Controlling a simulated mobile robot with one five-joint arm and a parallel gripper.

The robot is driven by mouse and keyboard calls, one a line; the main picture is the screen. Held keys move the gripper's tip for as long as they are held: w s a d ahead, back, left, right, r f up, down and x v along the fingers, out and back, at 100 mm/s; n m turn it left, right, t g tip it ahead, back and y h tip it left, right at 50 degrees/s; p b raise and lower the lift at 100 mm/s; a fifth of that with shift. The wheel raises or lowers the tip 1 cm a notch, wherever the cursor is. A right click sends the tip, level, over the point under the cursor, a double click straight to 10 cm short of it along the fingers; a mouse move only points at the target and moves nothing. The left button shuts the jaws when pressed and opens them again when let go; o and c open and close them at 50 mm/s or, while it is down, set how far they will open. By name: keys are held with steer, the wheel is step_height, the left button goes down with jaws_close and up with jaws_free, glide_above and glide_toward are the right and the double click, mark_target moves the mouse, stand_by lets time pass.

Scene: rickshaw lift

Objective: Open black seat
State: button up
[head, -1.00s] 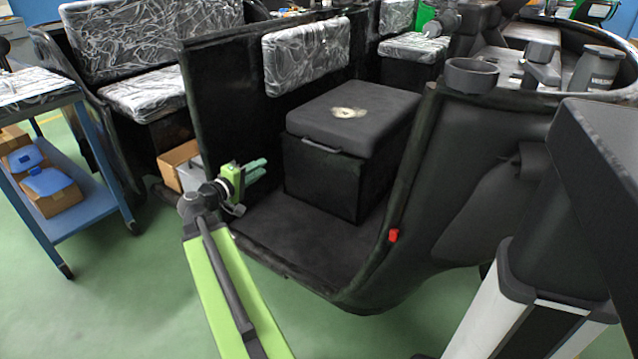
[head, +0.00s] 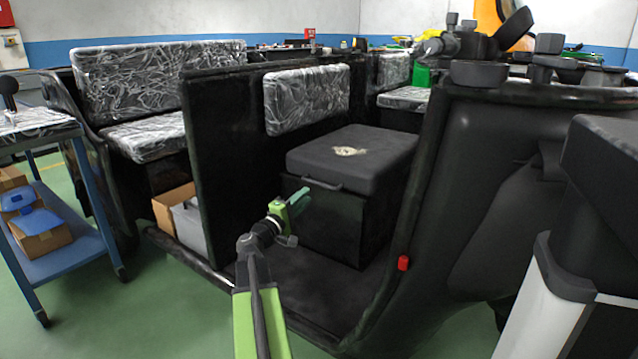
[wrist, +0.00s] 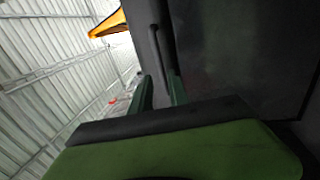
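The black seat (head: 352,150) is a cushioned lid on a black box (head: 335,225), and it is closed. A dark bar handle (head: 316,185) sits on the front edge of the seat. My gripper (head: 301,196) is in front of the box, just below and left of the handle in the head view. In the wrist view my gripper (wrist: 161,90) has two green fingers apart with an empty gap. The handle (wrist: 157,45) shows beyond the fingertips, roughly in line with the gap. I cannot tell whether a finger touches it.
A black partition (head: 222,150) with a wrapped backrest (head: 307,98) stands behind and left of the seat. A black curved side panel (head: 480,190) is on the right. A cardboard box (head: 174,209) lies left of my arm, and a blue cart (head: 85,240) stands farther left.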

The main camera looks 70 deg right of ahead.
mark_target(319, 184)
steer(key=p+x, duration=0.1)
steer(key=x, duration=0.8)
steer(key=shift+w+f, duration=0.1)
jaws_close()
stand_by(1.0)
